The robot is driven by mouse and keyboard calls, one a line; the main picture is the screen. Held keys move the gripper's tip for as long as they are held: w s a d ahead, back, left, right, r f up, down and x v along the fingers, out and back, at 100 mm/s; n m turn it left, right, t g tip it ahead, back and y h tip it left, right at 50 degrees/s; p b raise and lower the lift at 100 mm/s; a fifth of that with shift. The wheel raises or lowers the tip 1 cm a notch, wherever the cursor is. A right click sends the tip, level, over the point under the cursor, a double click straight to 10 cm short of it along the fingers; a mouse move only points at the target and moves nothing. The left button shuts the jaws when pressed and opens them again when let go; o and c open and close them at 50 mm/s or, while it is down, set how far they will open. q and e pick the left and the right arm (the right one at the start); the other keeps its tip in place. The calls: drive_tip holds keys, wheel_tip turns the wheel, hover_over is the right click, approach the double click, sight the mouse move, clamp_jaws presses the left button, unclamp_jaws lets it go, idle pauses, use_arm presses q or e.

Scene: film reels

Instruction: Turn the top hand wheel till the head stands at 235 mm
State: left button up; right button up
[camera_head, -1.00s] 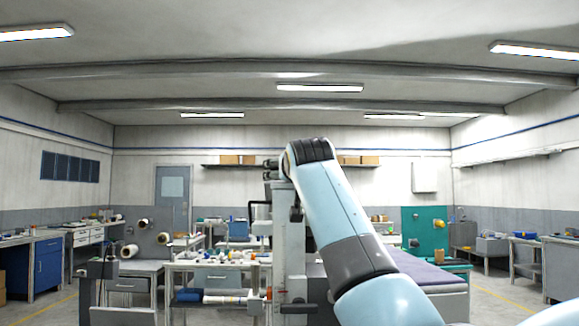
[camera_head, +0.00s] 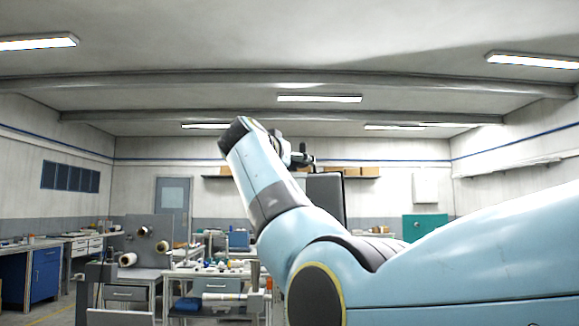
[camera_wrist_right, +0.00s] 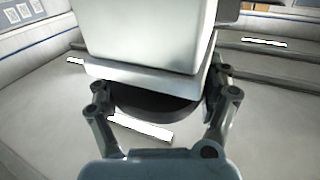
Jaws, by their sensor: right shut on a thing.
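In the right wrist view, my right gripper (camera_wrist_right: 158,95) has its two fingers on either side of a dark round piece, which looks like the hand wheel (camera_wrist_right: 155,110). The gripper is shut on it. A pale box-shaped part (camera_wrist_right: 150,40) covers much of the wheel and the fingertips. In the head view, my right arm hides most of the machine, and the wheel cannot be made out. A dark upright panel (camera_head: 328,195) shows beside the arm; I cannot tell what it belongs to. No scale or reading is visible. My left gripper is in neither view.
A workbench with small items (camera_head: 215,275) stands beyond my arm. A blue cabinet (camera_head: 45,275) is at the far left, and a teal panel (camera_head: 425,226) is at the right. A wall shelf holds cardboard boxes (camera_head: 345,171). Floor near the machine is mostly hidden.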

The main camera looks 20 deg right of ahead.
drive_tip(key=o, duration=1)
drive_tip(key=shift+o, duration=0.2)
wheel_tip(320, 180, up, 10)
drive_tip(key=shift+w+f, duration=0.1)
drive_tip(key=shift+f, duration=0.1)
